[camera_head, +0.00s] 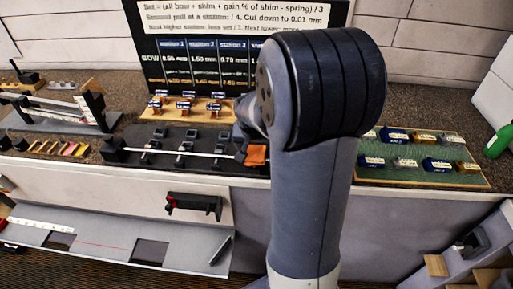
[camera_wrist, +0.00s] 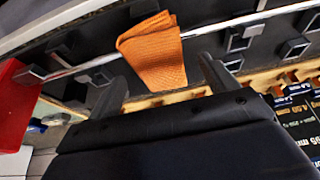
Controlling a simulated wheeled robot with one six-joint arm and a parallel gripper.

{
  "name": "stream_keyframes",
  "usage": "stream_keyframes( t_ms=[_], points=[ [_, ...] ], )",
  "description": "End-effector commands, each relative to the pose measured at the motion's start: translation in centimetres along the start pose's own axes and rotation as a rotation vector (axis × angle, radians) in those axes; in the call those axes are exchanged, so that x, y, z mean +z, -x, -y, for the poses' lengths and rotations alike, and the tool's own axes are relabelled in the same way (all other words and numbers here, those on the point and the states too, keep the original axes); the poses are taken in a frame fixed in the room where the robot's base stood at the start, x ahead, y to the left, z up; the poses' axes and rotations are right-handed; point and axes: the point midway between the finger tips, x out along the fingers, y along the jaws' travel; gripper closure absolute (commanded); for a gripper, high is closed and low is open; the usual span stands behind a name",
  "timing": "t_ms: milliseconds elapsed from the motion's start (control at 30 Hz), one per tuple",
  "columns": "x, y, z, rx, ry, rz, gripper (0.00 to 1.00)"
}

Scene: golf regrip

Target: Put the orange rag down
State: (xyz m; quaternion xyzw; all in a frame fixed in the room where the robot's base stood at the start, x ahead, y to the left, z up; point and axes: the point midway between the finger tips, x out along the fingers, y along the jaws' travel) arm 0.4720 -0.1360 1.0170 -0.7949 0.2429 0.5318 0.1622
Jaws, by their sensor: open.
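The orange rag (camera_wrist: 154,50) hangs folded over a thin silver shaft (camera_wrist: 212,32) in the wrist view. In the head view the rag (camera_head: 256,155) is at the right end of the dark rack (camera_head: 165,159) that carries the shaft, just left of my arm. My gripper (camera_wrist: 161,70) is open, its two fingers apart, with the rag showing beyond and between them. I cannot tell whether a finger touches the rag. In the head view my gripper is hidden behind my own arm.
A wooden stand with small clamps (camera_head: 185,107) is behind the rack. A green mat (camera_head: 425,178) with small boxes lies to the right. A sign board (camera_head: 187,62) stands at the back. A red block-like thing (camera_wrist: 17,105) is at the wrist view's left edge. A grey lower shelf (camera_head: 110,245) is in front.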

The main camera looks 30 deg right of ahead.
Motion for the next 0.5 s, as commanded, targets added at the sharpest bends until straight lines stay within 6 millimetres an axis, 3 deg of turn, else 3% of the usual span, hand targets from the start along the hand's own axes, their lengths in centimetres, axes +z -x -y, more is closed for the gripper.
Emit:
stream_keyframes(
  t_ms=[200,433,500],
  points=[
    [0.0,-1.7,0.0,0.000,-0.001,0.000,0.19],
    [0.0,-1.8,0.0,-0.001,-0.001,-0.001,0.19],
    [0.0,-1.8,0.0,-0.001,-0.001,-0.001,0.24]
  ],
)
